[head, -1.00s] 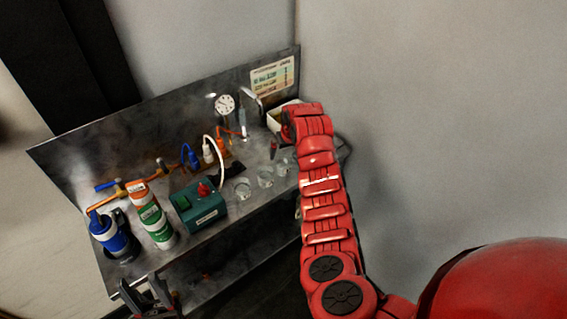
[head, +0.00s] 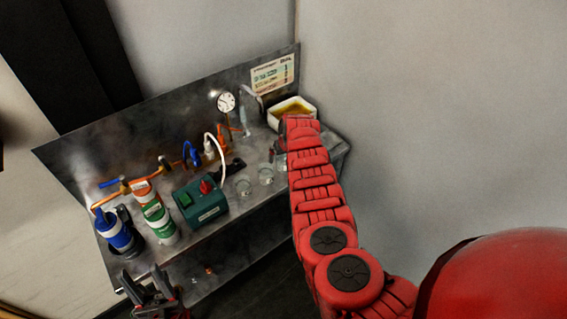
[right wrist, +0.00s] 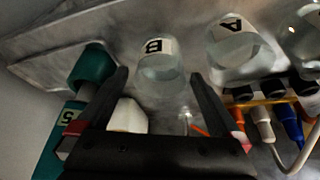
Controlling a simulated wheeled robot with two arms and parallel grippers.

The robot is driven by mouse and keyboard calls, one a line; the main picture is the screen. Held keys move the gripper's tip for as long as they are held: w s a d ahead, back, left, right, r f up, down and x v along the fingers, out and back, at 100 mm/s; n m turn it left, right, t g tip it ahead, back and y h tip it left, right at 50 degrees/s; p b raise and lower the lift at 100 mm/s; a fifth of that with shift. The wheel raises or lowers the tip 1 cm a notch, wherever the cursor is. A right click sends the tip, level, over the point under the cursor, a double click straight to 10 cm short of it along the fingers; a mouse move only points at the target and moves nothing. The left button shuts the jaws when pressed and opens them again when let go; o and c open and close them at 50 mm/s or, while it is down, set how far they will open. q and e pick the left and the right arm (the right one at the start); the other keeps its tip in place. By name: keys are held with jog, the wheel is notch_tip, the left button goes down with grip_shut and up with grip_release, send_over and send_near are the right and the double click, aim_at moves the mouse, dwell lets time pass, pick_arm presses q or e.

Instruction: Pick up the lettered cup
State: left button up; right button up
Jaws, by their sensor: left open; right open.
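Clear cups stand in a row on the metal bench; in the head view one (head: 243,187) is by the green box, another (head: 266,177) is right of it, and a third (head: 281,161) is partly covered by my right arm. In the right wrist view a cup lettered B (right wrist: 160,68) lies ahead between the fingertips of my open, empty right gripper (right wrist: 160,78). A cup lettered A (right wrist: 234,50) stands right of it. In the head view the right fingers are hidden by my arm. My left gripper (head: 155,297) is open and empty before the bench's front edge.
The green box (head: 203,203) with a red knob stands left of the cups. A blue bottle (head: 115,232) and an orange, white and green can (head: 156,215) are at the left end. A white tray (head: 300,108) and a dial gauge (head: 227,102) are at the back.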

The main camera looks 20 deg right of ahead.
jog(key=shift+f, duration=0.2)
jog(key=c, duration=1.4)
jog(key=shift+c, duration=0.2)
jog(key=shift+r, duration=0.25)
